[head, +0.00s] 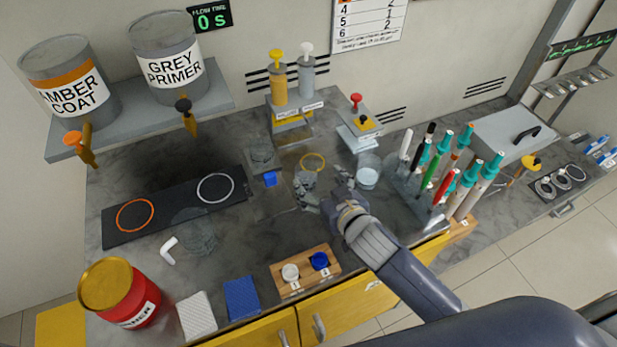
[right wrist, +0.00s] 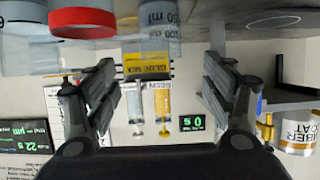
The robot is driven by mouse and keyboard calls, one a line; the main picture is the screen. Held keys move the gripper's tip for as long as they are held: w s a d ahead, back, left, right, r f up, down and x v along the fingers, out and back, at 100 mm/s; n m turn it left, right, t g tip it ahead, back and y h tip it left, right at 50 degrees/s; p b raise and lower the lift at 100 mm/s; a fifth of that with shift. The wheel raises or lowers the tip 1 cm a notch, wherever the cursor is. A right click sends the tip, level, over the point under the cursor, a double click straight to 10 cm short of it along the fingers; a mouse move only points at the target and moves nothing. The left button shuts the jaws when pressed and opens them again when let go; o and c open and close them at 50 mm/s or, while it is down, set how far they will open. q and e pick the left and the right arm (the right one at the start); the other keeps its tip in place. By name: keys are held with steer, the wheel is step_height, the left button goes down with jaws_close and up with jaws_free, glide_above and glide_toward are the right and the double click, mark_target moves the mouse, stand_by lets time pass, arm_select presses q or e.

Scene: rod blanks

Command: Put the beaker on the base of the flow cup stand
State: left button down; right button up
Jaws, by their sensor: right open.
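The beaker (head: 306,180) is a small clear glass on the counter near the middle, just in front of a yellow ring. In the right wrist view, which is upside down, a graduated glass wall (right wrist: 158,18) shows between the finger lines. My right gripper (head: 325,192) is open, its fingers low and close around the beaker's near side; contact cannot be told. The flow cup stand (head: 262,152) stands just left of it, with a clear cup on top and a blue part below. Its grey base (head: 272,203) is low and flat. My left gripper is out of view.
A glass of clear liquid (head: 367,178) stands close right of my gripper. A pen and tool rack (head: 425,195) is further right. A clear vessel (head: 198,235) stands left. A wooden block (head: 305,272) with two caps lies in front. A two-syringe dispenser (head: 292,118) is behind.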

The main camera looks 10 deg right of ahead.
mark_target(302, 165)
steer(key=shift+p+x, duration=0.65)
steer(key=shift+x, duration=3.6)
steer(key=shift+s, duration=0.1)
steer(key=c, duration=1.3)
